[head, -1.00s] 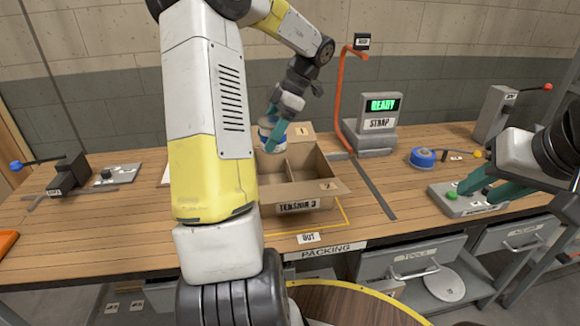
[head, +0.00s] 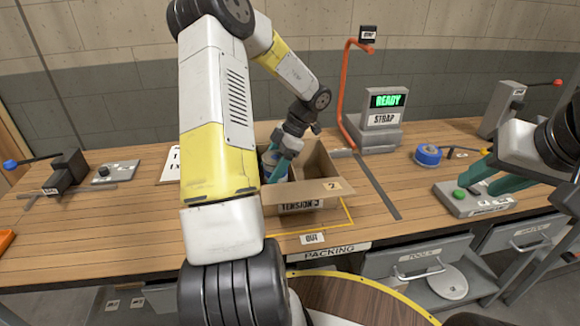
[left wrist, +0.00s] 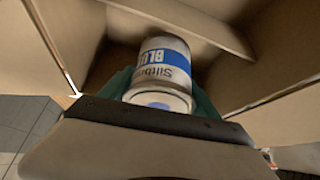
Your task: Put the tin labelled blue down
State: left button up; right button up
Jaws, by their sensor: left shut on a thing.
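The tin labelled blue (left wrist: 165,68) is white with a blue band and sits between the green fingers of my left gripper (left wrist: 160,95) in the left wrist view. In the head view my left gripper (head: 275,170) reaches down inside the open cardboard box (head: 318,190), shut on the tin (head: 268,157), which is mostly hidden there. Cardboard walls and a divider surround the tin in the wrist view. I cannot tell whether it touches the box floor. My right gripper (head: 492,180) is over the button panel at the right; its fingers are partly seen and look apart.
The box stands on the wooden bench (head: 120,220) inside a yellow outline. An orange post (head: 345,95) and a strap machine reading READY (head: 385,118) stand behind it. A blue tape roll (head: 428,155) and a panel with a green button (head: 459,194) are to the right.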

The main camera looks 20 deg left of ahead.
pick_arm(q)
jog(key=shift+f, duration=2.05)
jog(key=o, duration=1.7)
jog(key=shift+f, duration=0.15)
jog(key=shift+o, duration=0.2)
